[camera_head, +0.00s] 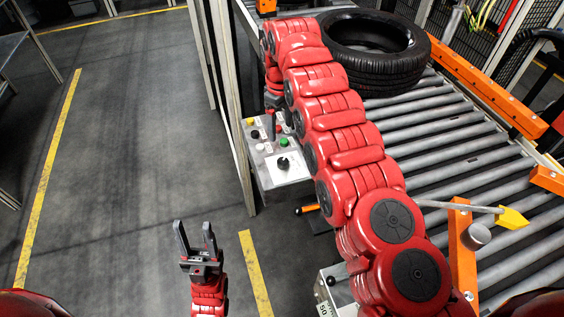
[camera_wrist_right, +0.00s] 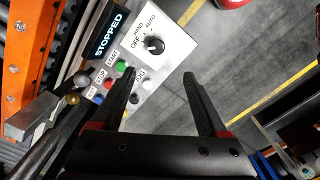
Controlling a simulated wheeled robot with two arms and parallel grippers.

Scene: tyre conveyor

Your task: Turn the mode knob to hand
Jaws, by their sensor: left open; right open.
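The mode knob (camera_head: 283,163) is a round black knob on a light control panel (camera_head: 290,178). In the right wrist view the knob (camera_wrist_right: 153,45) has OFF, HAND and AUTO printed around it; I cannot tell surely which its pointer faces. My right gripper (camera_wrist_right: 160,73) is open and empty, its fingertips apart from the knob and lower in that view. In the head view my right gripper (camera_head: 273,122) is over the far part of the panel, partly hidden by my arm. My left gripper (camera_head: 196,235) is open and empty over the floor.
A green START button (camera_wrist_right: 121,66) sits beside the knob, with a STOPPED display (camera_wrist_right: 108,35) nearby. Other buttons lie close to my right fingers. A roller conveyor (camera_head: 465,165) carrying a tyre (camera_head: 375,50) is at right. Floor left of the panel is clear.

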